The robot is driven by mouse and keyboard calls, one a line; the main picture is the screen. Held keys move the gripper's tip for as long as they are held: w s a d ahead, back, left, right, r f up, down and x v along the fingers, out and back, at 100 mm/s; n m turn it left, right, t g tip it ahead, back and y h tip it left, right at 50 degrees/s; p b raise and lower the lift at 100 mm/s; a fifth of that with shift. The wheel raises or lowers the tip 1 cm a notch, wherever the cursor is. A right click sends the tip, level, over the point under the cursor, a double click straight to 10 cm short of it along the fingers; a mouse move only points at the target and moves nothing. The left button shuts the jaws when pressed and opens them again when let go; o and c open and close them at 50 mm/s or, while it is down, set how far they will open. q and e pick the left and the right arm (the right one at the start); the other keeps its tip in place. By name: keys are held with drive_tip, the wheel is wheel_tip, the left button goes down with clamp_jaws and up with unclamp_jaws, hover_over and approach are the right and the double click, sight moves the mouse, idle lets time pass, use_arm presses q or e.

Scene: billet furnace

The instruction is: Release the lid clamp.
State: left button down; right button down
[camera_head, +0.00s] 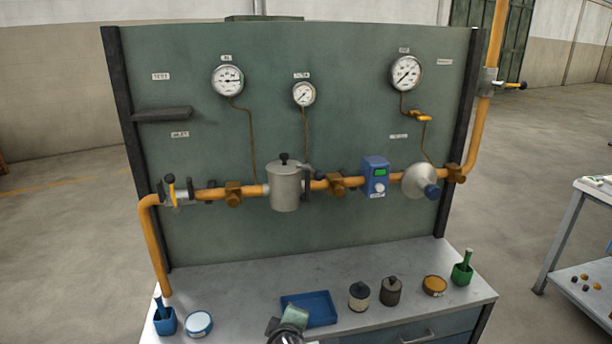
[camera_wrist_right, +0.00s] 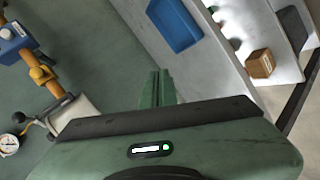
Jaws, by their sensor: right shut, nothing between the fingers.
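A grey cylindrical housing (camera_head: 285,188) sits in the orange pipe line on the green panel. Its lid carries a black knob (camera_head: 284,158), and a dark lever-like part stands at the lid's right side, too small to tell its exact clamp state. In the right wrist view the housing (camera_wrist_right: 78,112) and its black knob (camera_wrist_right: 27,118) show at the left, partly hidden by my gripper body. My right gripper (camera_wrist_right: 162,86) is shut and empty, apart from the housing. A green-grey part of my right arm shows low in the head view. My left gripper is not in view.
The bench (camera_head: 245,287) below the panel holds a blue tray (camera_head: 309,309), two dark-topped canisters, round tins and blue and green cups. Gauges, a blue box (camera_head: 375,177) and valves line the panel. A side table (camera_head: 592,194) stands at the far right.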

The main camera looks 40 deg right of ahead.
drive_tip(key=w+d+r+n+h, duration=0.1)
drive_tip(key=w+d+r+h, duration=0.1)
drive_tip(key=w+r, duration=0.2)
drive_tip(key=w+d+r+n+t+h, duration=0.1)
drive_tip(key=w+d+r+h, duration=0.2)
drive_tip(key=r, duration=0.7)
drive_tip(key=w+d+r+n+t+h, duration=0.1)
drive_tip(key=w+d+r+n+h, duration=0.1)
drive_tip(key=w+r, duration=0.4)
drive_tip(key=shift+w+d+r+h, duration=0.15)
drive_tip(key=shift+d+r+h, duration=0.2)
drive_tip(key=shift+r, duration=0.6)
drive_tip(key=shift+r, duration=0.1)
